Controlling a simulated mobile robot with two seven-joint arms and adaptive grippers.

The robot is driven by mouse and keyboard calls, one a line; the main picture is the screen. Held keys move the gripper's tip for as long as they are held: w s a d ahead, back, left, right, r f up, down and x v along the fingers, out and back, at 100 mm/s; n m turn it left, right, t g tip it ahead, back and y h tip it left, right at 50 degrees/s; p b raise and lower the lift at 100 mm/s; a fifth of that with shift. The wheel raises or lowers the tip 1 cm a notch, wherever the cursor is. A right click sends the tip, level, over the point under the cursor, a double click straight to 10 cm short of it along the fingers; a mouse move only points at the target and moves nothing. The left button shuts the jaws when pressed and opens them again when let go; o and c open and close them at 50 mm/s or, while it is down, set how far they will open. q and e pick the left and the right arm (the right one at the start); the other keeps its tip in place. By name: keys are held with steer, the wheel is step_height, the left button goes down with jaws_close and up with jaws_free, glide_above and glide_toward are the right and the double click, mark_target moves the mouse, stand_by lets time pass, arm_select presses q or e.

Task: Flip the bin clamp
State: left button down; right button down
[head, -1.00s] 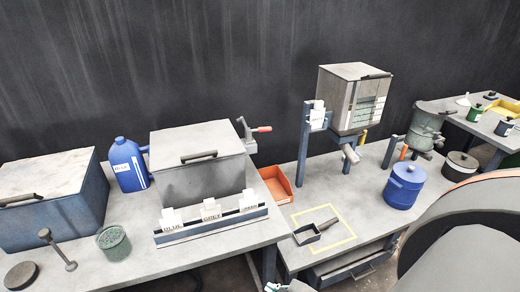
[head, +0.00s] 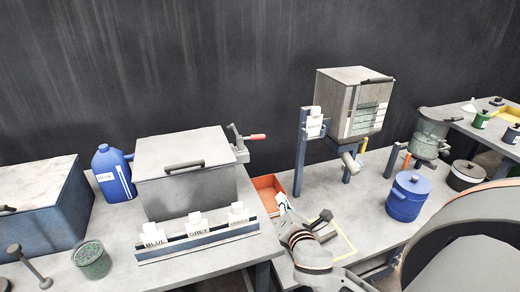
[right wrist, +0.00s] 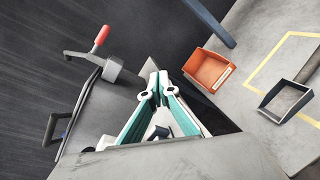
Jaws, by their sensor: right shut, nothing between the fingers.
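The bin clamp (head: 248,138) is a grey lever with a red grip, mounted on the right side of the lidded grey bin (head: 180,190). In the right wrist view the clamp (right wrist: 97,48) shows at upper left, its red grip pointing up. My right gripper (head: 282,202) is by the orange tray, to the right of and nearer than the bin. In the right wrist view the gripper (right wrist: 154,78) is shut and empty, apart from the clamp and to its right. My left gripper is out of view.
The orange tray (head: 268,184) lies between the bin and the feeder post (head: 301,155). Label blocks (head: 196,224) stand before the bin. A black scoop (right wrist: 287,100) lies by a yellow outline. A blue jug (head: 113,172) stands left of the bin.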

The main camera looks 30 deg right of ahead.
steer(key=w+d+r+n+t+p, duration=0.1)
steer(key=w+r+n, duration=0.3)
steer(key=w, duration=0.4)
steer(key=w+d+r+n+t+y+p, duration=0.1)
steer(key=w+r+n+t, duration=0.1)
steer(key=w+r+n, duration=0.3)
steer(key=w, duration=0.3)
steer(key=shift+w+d+y, duration=0.2)
steer(key=shift+d+y, duration=0.1)
steer(key=shift+w+r, duration=0.1)
steer(key=shift+w, duration=0.05)
